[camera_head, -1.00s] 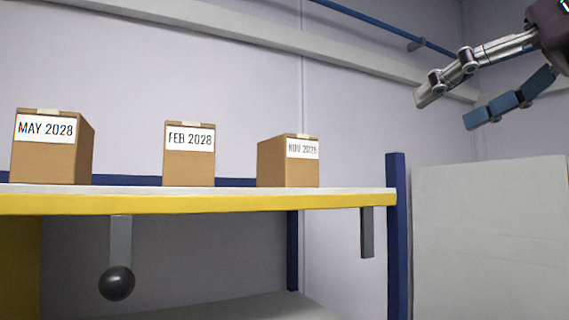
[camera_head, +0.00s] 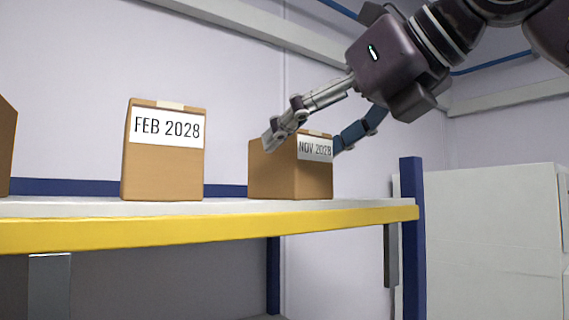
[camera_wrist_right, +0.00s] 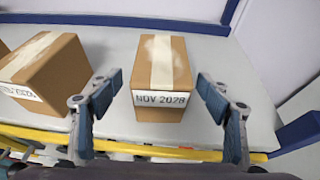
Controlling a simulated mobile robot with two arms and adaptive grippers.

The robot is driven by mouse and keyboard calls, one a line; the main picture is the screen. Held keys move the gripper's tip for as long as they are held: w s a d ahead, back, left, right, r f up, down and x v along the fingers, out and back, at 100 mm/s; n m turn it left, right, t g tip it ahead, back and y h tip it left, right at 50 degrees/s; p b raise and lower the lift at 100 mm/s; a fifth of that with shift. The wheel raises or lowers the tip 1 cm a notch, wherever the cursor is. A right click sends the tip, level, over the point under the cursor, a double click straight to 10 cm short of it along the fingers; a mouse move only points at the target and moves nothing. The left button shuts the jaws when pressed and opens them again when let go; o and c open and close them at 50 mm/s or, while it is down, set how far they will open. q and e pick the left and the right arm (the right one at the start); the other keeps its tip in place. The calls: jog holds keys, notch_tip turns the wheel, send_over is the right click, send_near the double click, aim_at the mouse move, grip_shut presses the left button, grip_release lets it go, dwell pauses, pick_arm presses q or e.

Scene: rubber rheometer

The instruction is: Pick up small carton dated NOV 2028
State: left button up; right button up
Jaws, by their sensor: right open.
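The small brown carton dated NOV 2028 (camera_head: 290,177) stands upright on the shelf near its right end. In the right wrist view the same carton (camera_wrist_right: 161,80) shows its taped top and its dated front label. My right gripper (camera_head: 305,143) is open and empty. In the head view one finger overlaps the carton's upper left and the other shows behind its right side. In the right wrist view the open fingers (camera_wrist_right: 160,112) lie left and right of the carton's front, with a gap on each side. My left gripper is not in view.
The FEB 2028 carton (camera_head: 163,165) stands to the left on the same shelf. A part of another carton (camera_head: 6,145) shows at the left edge. The shelf (camera_head: 225,228) has a yellow front edge and a blue post (camera_head: 412,235) at its right end.

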jog(key=shift+p+x, duration=0.75)
jog(key=shift+x, duration=0.15)
jog(key=x, duration=0.2)
jog(key=p+x, duration=0.1)
jog(key=shift+w+f, duration=0.3)
jog(key=shift+f, duration=0.1)
jog(key=shift+s, duration=0.2)
jog(key=shift+c, duration=0.4)
jog(key=shift+d+r, duration=0.1)
jog(key=shift+d, duration=0.05)
jog(key=c, duration=1.5)
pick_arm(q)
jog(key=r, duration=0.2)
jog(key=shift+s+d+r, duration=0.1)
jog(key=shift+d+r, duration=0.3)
pick_arm(e)
jog(key=shift+c, duration=0.2)
